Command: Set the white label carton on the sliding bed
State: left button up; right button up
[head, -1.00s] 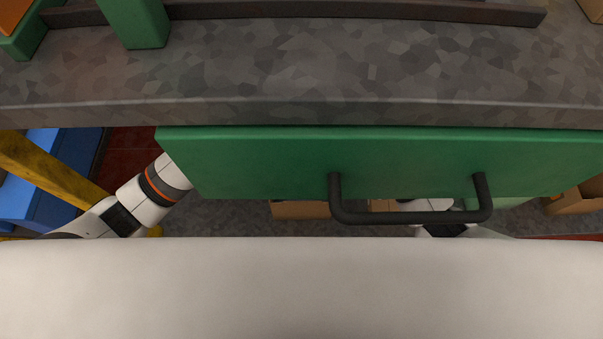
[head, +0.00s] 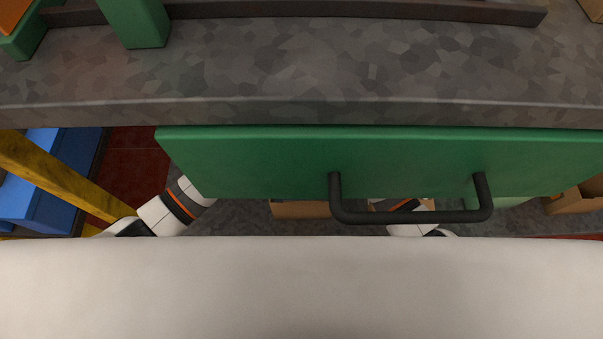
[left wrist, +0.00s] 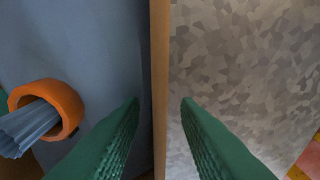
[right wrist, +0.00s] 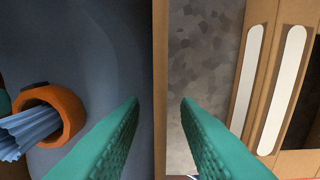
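A green front panel (head: 260,160) with a dark bar handle (head: 410,216) hangs below the grey counter in the head view. It may be the front of the sliding bed; the bed's surface is not seen. A tan carton with white strips (right wrist: 282,90) stands at the right of the right wrist view. I cannot tell whether it is the white label carton. My left gripper (left wrist: 160,101) is open, with a tan edge (left wrist: 160,60) beyond its fingers. My right gripper (right wrist: 160,101) is open, with a similar tan edge beyond. In the head view the panel hides both grippers.
The grey mottled counter (head: 300,70) spans the head view, with a dark rail (head: 350,12) behind. Cardboard boxes (head: 300,209) show under the panel. A yellow beam (head: 60,175) and a blue object (head: 45,185) stand at the left.

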pick_arm(q)
grip_shut()
pick_arm(e)
grip_shut()
pick_arm(q)
jog(key=shift+w+r, duration=0.1)
jog(key=shift+r, duration=0.05)
pick_arm(e)
jog(key=shift+r, duration=0.1)
dwell(0.9)
